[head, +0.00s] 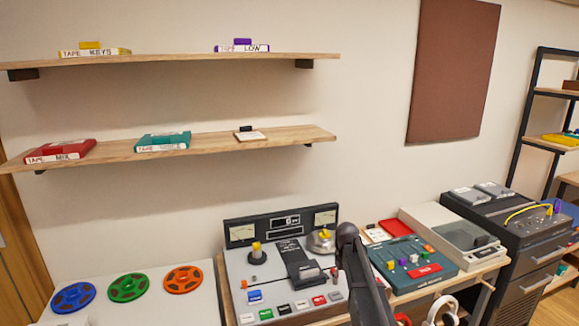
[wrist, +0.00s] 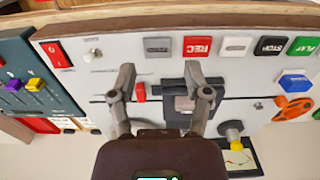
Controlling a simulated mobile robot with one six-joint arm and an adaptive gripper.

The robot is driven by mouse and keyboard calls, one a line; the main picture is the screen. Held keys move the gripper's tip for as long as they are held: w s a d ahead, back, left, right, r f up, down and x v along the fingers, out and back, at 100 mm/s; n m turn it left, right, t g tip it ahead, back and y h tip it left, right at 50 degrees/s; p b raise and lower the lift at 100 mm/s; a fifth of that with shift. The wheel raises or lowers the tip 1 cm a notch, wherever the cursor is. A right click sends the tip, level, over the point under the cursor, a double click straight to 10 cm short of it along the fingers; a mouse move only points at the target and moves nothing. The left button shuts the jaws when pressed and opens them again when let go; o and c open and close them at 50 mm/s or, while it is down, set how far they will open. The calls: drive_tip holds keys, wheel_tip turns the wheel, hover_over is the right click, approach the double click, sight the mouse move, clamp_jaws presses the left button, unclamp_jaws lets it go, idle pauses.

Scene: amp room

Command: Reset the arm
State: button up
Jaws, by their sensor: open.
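My gripper (wrist: 160,70) is open in the wrist view, its two grey fingers spread apart with nothing held between them. It is over the grey control panel of the tape machine (head: 237,278). A small dark block on the panel (wrist: 180,103) shows between and behind the fingers, apart from them as far as I can tell. In the head view a dark link of my arm rises at the lower middle, in front of the machine's right side. The fingers cannot be made out clearly there.
A teal mixer (head: 432,278) stands right of the machine, with a turntable-like grey box (head: 445,225) behind. Blue, green and orange reels (head: 128,287) lie on the left table. Two wall shelves (head: 200,57) hold tape boxes. A dark cabinet (head: 520,245) stands at right.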

drive_tip(key=s+f+m+b, duration=0.1)
drive_tip(key=s+m, duration=0.1)
drive_tip(key=s, duration=1.2)
drive_tip(key=s+a+f+m+b, duration=0.1)
drive_tip(key=s+f+b, duration=0.1)
drive_tip(key=s, duration=1.2)
drive_tip(key=shift+a+m, duration=0.25)
drive_tip(key=shift+m, duration=0.15)
